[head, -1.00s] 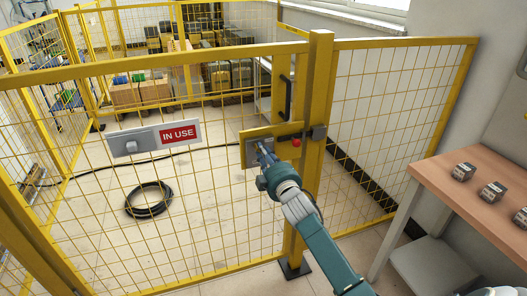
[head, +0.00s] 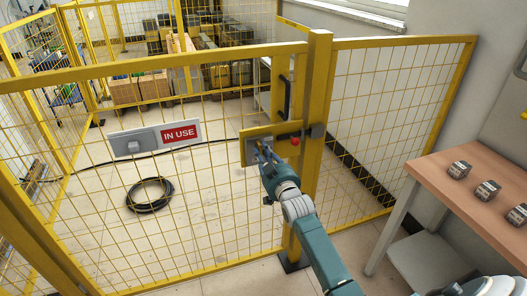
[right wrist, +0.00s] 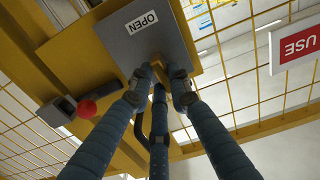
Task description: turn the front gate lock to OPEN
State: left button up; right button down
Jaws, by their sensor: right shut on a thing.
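The front gate lock is a grey plate (right wrist: 125,45) on the yellow gate. The lock plate also shows in the head view (head: 247,152), partly hidden by my right gripper (head: 263,154). My left gripper is in neither view.
A red ball-ended latch (head: 295,141) sits right of the lock beside the gate post (head: 314,110). An IN USE sign (head: 180,133) hangs on the gate mesh. A wooden table (head: 440,179) with small metal parts stands at right. A coiled black hose (head: 150,207) lies behind the gate.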

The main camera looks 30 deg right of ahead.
jog(key=shift+f+m, duration=0.15)
jog(key=shift+m, duration=0.25)
jog(key=c, duration=1.6)
grip_release()
jog(key=shift+s, duration=0.1)
jog(key=s, duration=0.4)
jog(key=s+a, duration=0.1)
jog(key=s, duration=0.2)
jog(key=s+a, duration=0.1)
jog(key=s, duration=0.3)
jog(key=shift+s, duration=0.35)
